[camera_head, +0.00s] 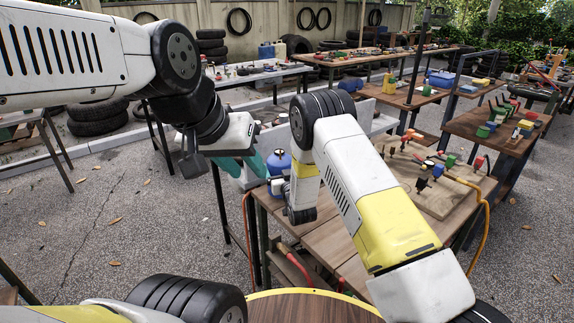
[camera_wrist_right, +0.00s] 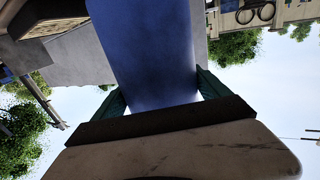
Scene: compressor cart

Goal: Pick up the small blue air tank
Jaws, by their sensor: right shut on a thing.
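The small blue air tank (camera_head: 279,160) is at the left corner of the near wooden table, partly hidden by my right arm. It also fills the middle of the right wrist view as a smooth blue surface (camera_wrist_right: 150,50). My right gripper (camera_wrist_right: 158,88) is shut on the tank, with a green finger on each side. In the head view my right forearm and wrist hide most of that gripper. My left gripper (camera_head: 243,166) is just left of the tank, its teal fingers apart and pointing down, with nothing seen between them.
The near wooden table (camera_head: 335,240) carries a board (camera_head: 440,195) with several small fittings and an orange hose (camera_head: 480,215). A red hose (camera_head: 248,235) hangs at its left side. Other work tables stand behind.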

